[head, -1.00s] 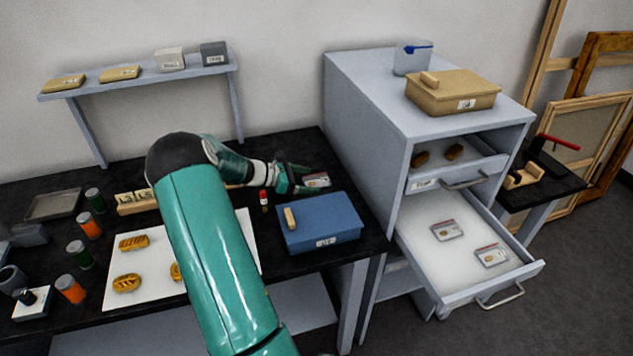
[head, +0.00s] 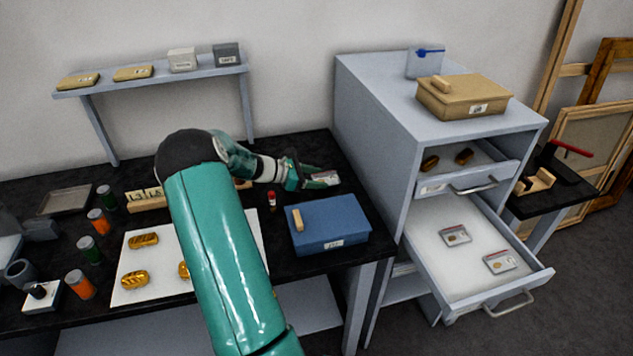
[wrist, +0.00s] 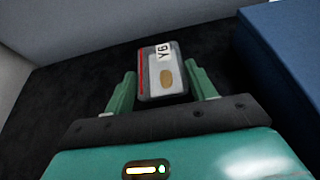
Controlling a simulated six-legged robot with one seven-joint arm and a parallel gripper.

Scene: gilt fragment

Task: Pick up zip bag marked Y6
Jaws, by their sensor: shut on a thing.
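The zip bag marked Y6 (wrist: 153,75) is a small clear bag with a red strip along one edge, a white label and a gold-brown piece inside. My gripper (wrist: 160,88) is shut on it, with one green finger at each side in the wrist view. In the head view the bag (head: 325,179) shows at the tip of my gripper (head: 312,179), over the black bench behind the blue box. I cannot tell whether the bag is clear of the bench top.
The blue box (head: 330,228) is close in front of my gripper. The grey cabinet (head: 375,130) stands to the right, with an open lower drawer (head: 470,275) holding two similar bags. A small red-capped vial (head: 272,200) stands left of the box. A wall shelf (head: 150,80) is behind.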

